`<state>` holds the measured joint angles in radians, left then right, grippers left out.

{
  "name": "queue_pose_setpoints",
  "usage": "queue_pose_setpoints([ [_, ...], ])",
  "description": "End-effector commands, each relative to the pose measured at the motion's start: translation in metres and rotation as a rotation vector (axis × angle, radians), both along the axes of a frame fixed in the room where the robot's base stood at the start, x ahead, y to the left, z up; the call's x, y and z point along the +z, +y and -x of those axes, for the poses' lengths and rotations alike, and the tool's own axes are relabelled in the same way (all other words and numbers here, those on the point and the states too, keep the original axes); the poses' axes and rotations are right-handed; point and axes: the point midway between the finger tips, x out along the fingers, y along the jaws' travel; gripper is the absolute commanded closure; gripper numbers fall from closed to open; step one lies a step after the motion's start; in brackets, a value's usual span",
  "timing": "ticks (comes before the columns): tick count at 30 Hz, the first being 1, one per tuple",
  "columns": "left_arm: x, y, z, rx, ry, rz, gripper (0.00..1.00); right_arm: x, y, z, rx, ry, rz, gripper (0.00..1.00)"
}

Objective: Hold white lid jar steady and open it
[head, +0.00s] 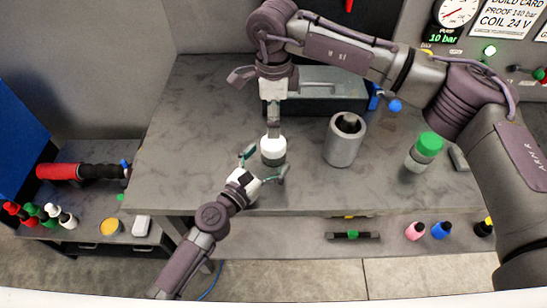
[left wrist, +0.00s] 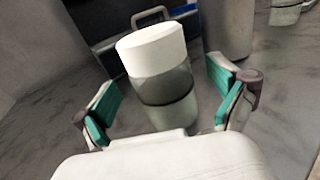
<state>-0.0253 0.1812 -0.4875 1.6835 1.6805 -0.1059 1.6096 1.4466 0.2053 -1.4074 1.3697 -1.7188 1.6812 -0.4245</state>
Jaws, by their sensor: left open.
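The white lid jar stands upright on the grey bench, with a white lid (head: 273,143) and a grey-green body (head: 272,159). In the left wrist view, the white lid (left wrist: 150,47) and the banded body (left wrist: 165,95) sit between and beyond my left fingers. My left gripper (head: 265,163) is open at the near side of the jar, with green pads on either side; the left wrist view shows it empty (left wrist: 163,105), with gaps beside the jar. My right gripper (head: 273,108) points down above the lid; its fingers are unclear and I cannot tell contact.
A grey cylinder (head: 343,147) stands right of the jar, and a green-lidded jar (head: 424,152) farther right. A dark toolbox (head: 320,103) is behind. A side table at left holds a red-and-black tool (head: 62,171) and several small bottles. The bench left of the jar is clear.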

Motion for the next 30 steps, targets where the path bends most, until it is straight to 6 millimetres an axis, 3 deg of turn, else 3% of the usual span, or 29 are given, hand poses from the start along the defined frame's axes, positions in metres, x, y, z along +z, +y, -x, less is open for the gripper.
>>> queue_pose_setpoints([
  [6, 0.0, -0.011, -0.015, -0.001, 0.0, 0.0, 0.03, 0.0, 0.0, 0.0, 0.0, 0.0, -0.001, 0.17],
  [16, 0.0, -0.012, -0.017, -0.001, 0.0, 0.0, 0.05, 0.0, 0.0, 0.0, 0.0, 0.0, -0.001, 0.17],
  [30, 0.0, -0.012, -0.017, -0.001, 0.0, 0.0, 0.83, 0.0, 0.0, 0.0, 0.0, 0.0, -0.001, 0.17],
])
